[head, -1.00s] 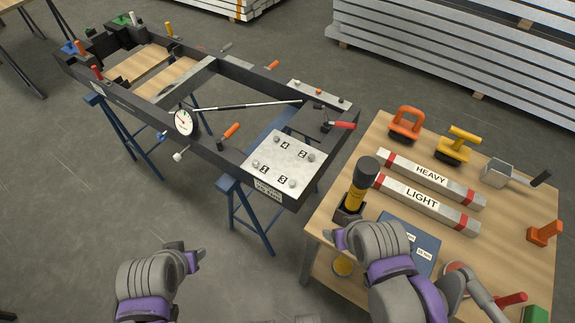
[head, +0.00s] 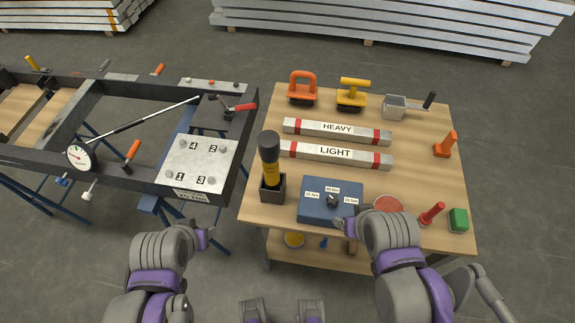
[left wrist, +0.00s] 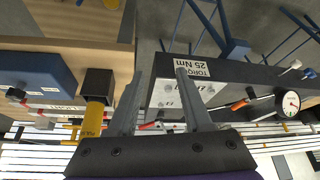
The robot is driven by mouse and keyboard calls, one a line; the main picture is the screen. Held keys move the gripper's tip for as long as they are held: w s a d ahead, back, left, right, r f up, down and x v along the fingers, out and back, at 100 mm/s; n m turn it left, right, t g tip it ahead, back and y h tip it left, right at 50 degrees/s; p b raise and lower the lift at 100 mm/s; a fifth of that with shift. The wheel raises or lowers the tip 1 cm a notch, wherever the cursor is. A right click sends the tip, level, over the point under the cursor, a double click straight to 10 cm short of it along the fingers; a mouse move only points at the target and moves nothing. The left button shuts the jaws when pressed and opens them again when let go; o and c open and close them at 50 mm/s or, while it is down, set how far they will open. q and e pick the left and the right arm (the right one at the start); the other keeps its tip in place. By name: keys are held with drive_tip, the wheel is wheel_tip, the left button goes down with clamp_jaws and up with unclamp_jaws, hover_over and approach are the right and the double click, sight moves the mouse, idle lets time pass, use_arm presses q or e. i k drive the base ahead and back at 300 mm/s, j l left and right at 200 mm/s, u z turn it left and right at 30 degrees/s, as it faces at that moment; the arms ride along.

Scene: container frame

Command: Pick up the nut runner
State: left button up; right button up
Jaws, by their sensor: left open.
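The nut runner, apparently the black-topped yellow tool (head: 270,165), stands upright in a black square holder (head: 272,188) at the left front corner of the wooden table. The left wrist view looks upside down; there the tool's yellow body (left wrist: 96,118) and the holder (left wrist: 97,82) are left of my fingers. My left gripper (left wrist: 160,78) is open and empty, its two grey fingers apart. It is clear of the tool.
The wooden table (head: 420,165) also holds a blue box with a knob (head: 318,211), bars marked HEAVY (head: 337,129) and LIGHT (head: 335,153), and several handled tools. A dark frame with a numbered plate (head: 195,165) stands left, with a gap between it and the table.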

sight(268, 141)
drive_tip(key=k+l+z, duration=0.1)
drive_tip(key=l, duration=0.3)
drive_tip(key=k+l+z, duration=0.15)
drive_tip(key=l, duration=0.2)
drive_tip(key=k+l+z, duration=0.1)
drive_tip(key=l, duration=0.35)
drive_tip(key=k, duration=0.1)
